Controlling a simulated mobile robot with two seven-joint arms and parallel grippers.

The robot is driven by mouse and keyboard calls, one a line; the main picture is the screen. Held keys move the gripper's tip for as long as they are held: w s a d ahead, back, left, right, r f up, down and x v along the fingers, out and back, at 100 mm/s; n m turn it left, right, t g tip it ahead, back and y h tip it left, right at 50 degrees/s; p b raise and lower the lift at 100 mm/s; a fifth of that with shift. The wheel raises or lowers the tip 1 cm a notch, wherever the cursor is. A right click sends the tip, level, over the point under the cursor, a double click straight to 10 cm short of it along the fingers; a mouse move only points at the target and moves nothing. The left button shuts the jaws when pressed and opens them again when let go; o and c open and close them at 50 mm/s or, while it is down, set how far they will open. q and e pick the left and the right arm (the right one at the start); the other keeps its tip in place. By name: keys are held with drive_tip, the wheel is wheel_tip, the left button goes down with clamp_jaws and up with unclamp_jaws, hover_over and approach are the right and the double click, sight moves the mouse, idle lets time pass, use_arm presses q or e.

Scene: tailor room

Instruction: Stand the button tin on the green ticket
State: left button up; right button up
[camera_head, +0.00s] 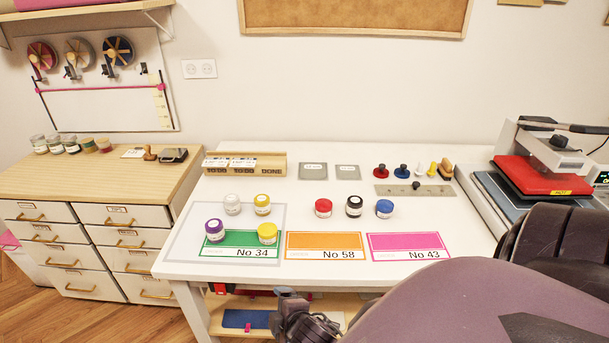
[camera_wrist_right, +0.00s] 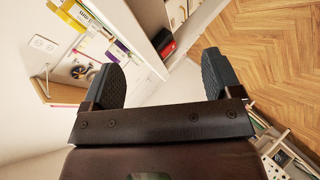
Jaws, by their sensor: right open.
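The green ticket No 34 (camera_head: 218,251) lies flat at the front left of the white table. Red-lidded (camera_head: 323,208), black-lidded (camera_head: 354,206) and blue-lidded (camera_head: 384,208) tins stand farther right. I cannot tell which is the button tin. My right gripper (camera_head: 292,312) is low before the table's front edge, apart from the tins. In the right wrist view its jaws (camera_wrist_right: 163,66) are open and empty.
Orange No 58 (camera_head: 312,246) and pink No 43 (camera_head: 393,246) tickets lie right of the green one. A wooden rack (camera_head: 272,160) stands behind. A heat press (camera_head: 543,177) is at the right. Under the tabletop is a shelf (camera_head: 262,302). A drawer cabinet (camera_head: 155,185) adjoins the left.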

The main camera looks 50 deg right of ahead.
drive_tip(key=s+a+f+m+y, duration=0.2)
drive_tip(key=s+m, duration=0.7)
drive_tip(key=shift+s+f+t+y, duration=0.2)
drive_tip(key=shift+f+t+y, duration=0.1)
drive_tip(key=shift+f, duration=0.05)
drive_tip(key=shift+f, duration=0.1)
